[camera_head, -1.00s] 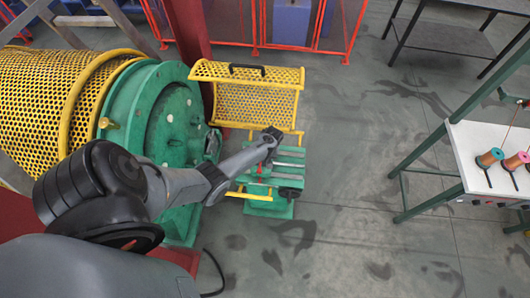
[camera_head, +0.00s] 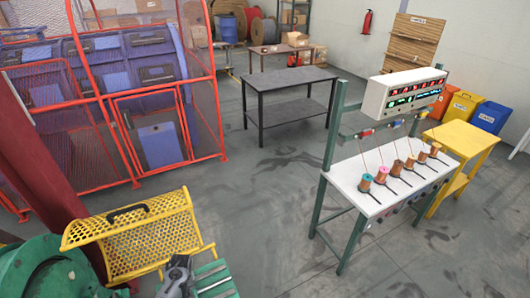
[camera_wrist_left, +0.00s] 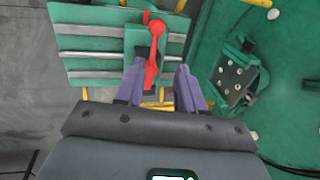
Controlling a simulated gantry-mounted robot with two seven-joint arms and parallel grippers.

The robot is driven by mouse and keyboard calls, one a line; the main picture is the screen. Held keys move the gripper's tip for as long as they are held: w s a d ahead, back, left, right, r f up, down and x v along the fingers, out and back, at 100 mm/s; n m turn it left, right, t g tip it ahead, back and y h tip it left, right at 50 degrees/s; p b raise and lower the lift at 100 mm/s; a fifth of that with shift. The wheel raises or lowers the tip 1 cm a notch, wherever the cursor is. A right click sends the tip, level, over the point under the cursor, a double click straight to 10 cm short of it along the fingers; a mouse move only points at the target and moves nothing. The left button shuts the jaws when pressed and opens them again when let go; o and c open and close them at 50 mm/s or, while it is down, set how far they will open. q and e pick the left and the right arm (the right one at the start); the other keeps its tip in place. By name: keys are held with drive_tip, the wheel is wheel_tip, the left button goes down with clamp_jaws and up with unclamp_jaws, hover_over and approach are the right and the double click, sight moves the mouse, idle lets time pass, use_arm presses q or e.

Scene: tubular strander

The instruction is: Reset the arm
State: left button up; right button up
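My left gripper (camera_head: 178,274) is at the bottom edge of the head view, beside a green slatted machine part (camera_head: 214,282) and just below the yellow mesh guard. In the left wrist view, my left gripper (camera_wrist_left: 158,92) has its two purple-grey fingers spread apart. A red lever (camera_wrist_left: 153,50) on the green slatted part (camera_wrist_left: 92,42) shows beyond and between the fingertips. I see nothing clamped between the fingers. Most of my left arm is out of the head view. My right gripper is not in view.
The yellow mesh guard (camera_head: 147,236) and green drum machine (camera_head: 45,270) are close by. A red-framed fence (camera_head: 160,130) stands behind. A white spool table (camera_head: 372,178), dark table (camera_head: 291,82) and yellow table (camera_head: 461,141) stand further right. The floor between is clear.

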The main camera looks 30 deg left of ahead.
use_arm(q)
drive_tip(key=s+d+f+g+p, duration=0.1)
drive_tip(key=s+f, duration=0.2)
drive_tip(key=s, duration=0.6)
drive_tip(key=s+d+r+m+p, duration=0.2)
drive_tip(key=s+d+m, duration=0.1)
drive_tip(key=s+d, duration=0.25)
drive_tip(key=w+d+r+m+t, duration=0.1)
drive_tip(key=d+r+m+t, duration=0.1)
drive_tip(key=d+r, duration=0.5)
drive_tip(key=d+r+m+t+h+p, duration=0.1)
drive_tip(key=d+r+m, duration=0.3)
drive_tip(key=r, duration=0.9)
drive_tip(key=w+d+r+m+t, duration=0.1)
drive_tip(key=d+r+m+t, duration=0.2)
drive_tip(key=d+r, duration=0.7)
drive_tip(key=shift+w+d+m+t+h, duration=0.15)
drive_tip(key=shift+w+m+t+h, duration=0.15)
drive_tip(key=shift+m, duration=0.1)
